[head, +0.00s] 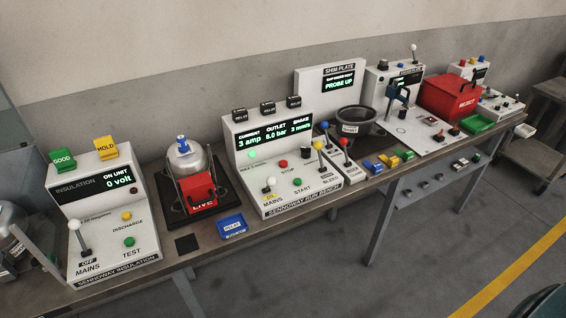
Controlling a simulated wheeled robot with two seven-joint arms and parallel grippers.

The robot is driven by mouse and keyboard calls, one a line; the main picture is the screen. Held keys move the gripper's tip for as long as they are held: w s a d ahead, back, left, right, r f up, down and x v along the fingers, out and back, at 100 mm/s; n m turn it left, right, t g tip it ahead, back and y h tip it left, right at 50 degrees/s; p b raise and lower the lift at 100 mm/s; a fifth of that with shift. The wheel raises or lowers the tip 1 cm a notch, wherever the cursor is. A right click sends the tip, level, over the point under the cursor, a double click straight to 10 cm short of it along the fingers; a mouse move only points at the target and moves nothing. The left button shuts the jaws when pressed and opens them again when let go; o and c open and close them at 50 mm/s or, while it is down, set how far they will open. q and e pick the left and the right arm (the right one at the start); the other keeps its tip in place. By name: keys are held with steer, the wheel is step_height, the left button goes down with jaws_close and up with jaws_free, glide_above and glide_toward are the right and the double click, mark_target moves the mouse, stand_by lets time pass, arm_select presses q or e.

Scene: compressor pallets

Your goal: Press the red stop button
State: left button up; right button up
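The red stop button (283,164) is a small round red cap on the sloped face of the white run bench unit (250,185), near the middle of the view. The word STOP is printed just below it. A green START button (297,182) sits lower on the same face, and a MAINS lever with a white knob (270,182) is to its left. The unit's display (274,137) reads 3 amp, 8.0 bar and 3 mm/s. Neither of my grippers can be made out in this view, and nothing covers the button.
Left of the unit, a compressor (183,160) with a red LIVE tag (201,194) stands on a dark pad. The white insulation unit (95,215) is farther left. Levers with blue and red knobs (344,141) and a dark pot (352,128) stand to the right.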

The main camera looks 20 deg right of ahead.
jaws_close()
